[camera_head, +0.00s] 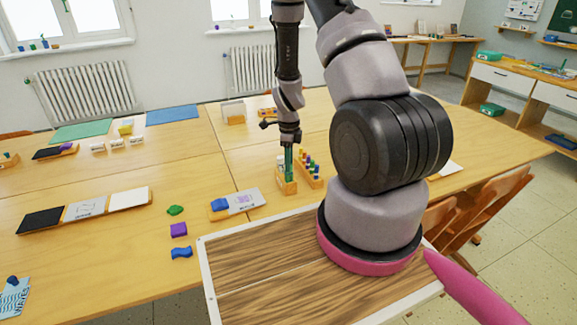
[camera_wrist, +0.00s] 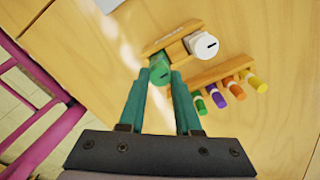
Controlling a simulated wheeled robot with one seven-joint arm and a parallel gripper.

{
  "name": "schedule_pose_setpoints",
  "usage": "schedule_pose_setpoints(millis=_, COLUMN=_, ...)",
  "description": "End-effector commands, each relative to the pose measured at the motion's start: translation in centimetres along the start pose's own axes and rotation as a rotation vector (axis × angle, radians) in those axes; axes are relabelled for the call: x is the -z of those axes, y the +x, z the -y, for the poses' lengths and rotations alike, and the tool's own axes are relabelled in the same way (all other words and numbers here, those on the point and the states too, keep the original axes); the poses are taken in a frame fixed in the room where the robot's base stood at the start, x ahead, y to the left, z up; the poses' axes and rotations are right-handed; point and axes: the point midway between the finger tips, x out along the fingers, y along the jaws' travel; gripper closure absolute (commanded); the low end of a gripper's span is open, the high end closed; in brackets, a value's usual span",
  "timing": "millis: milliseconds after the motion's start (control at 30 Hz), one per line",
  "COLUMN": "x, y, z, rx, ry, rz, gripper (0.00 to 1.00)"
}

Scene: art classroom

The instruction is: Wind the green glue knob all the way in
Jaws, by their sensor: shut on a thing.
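The green glue knob (camera_wrist: 160,74) sits in a wooden holder (camera_wrist: 173,38), between the fingertips of my gripper (camera_wrist: 160,84) in the wrist view. The two teal fingers are shut on the knob. A dark slot mark shows on the knob's end face. A white cylinder (camera_wrist: 202,45) with a dark slot mark stands beside it on the same holder. In the head view my gripper (camera_head: 289,165) points straight down over the wooden holder (camera_head: 286,187), and the knob itself is too small to tell from the fingers.
A wooden rack with several coloured pieces (camera_head: 311,171) stands right beside the holder; it also shows in the wrist view (camera_wrist: 224,71). A card with a blue block (camera_head: 235,203) lies to the left. Loose green, purple and blue pieces (camera_head: 179,230) lie nearer the table's front.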

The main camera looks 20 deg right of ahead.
Motion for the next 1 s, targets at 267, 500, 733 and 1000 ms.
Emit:
schedule_pose_setpoints(millis=267, x=0.00, y=-0.01, z=0.01, rx=0.000, ry=-0.082, rz=0.000, gripper=0.90)
schedule_pose_setpoints(millis=500, x=0.02, y=-0.01, z=0.03, rx=0.000, ry=-0.586, rz=0.001, gripper=0.90)
schedule_pose_setpoints(millis=733, x=0.00, y=-0.01, z=0.04, rx=0.001, ry=-0.967, rz=0.000, gripper=0.90)
schedule_pose_setpoints(millis=1000, x=0.00, y=-0.01, z=0.04, rx=0.001, ry=-1.004, rz=0.000, gripper=0.90)
